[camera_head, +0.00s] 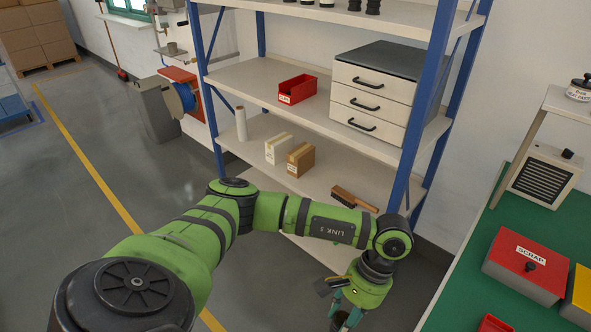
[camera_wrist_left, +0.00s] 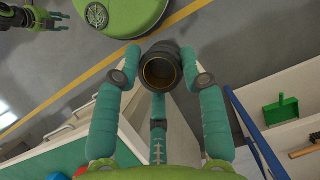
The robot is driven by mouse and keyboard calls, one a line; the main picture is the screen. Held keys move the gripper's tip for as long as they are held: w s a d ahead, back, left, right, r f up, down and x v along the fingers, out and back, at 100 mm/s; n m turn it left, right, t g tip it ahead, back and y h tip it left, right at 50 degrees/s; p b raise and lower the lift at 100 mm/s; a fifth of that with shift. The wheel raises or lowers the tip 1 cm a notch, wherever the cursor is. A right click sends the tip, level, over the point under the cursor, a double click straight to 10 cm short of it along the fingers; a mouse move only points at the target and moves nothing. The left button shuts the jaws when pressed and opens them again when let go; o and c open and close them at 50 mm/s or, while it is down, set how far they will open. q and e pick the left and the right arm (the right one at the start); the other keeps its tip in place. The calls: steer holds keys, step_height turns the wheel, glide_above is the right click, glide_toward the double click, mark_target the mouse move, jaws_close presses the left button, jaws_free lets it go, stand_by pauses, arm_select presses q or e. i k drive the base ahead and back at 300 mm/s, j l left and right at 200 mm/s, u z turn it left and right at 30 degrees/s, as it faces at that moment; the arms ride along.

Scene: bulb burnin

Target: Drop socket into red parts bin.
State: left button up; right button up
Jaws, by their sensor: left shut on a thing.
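My left gripper (camera_head: 347,317) is low at the bottom of the head view, in front of the shelf rack. In the left wrist view its teal fingers (camera_wrist_left: 160,80) are shut on a dark, round, hollow socket (camera_wrist_left: 160,66) with a brass-coloured inner ring. A small red open bin (camera_head: 297,90) with a white label, too small to read, stands on the middle shelf, well above and left of the gripper. My right gripper (camera_wrist_left: 35,20) shows at the top left of the left wrist view, dark, empty, its fingers apart.
The rack holds a drawer cabinet (camera_head: 380,92), small boxes (camera_head: 300,160), a white roll (camera_head: 241,124) and a brush (camera_head: 354,199). A green bench (camera_head: 480,270) at right carries a red SCRAP box (camera_head: 526,264). Blue posts (camera_head: 428,100) frame the shelves.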

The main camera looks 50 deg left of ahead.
mark_target(286, 97)
steer(key=i+j+z, duration=0.1)
steer(key=j, duration=0.8)
steer(key=i+j, duration=0.2)
steer(key=j, duration=0.65)
steer(key=i+j+z, duration=0.15)
steer(key=j, duration=0.75)
steer(key=i+j+z, duration=0.1)
steer(key=j, duration=1.7)
steer(key=i+z, duration=0.05)
steer(key=i, duration=0.05)
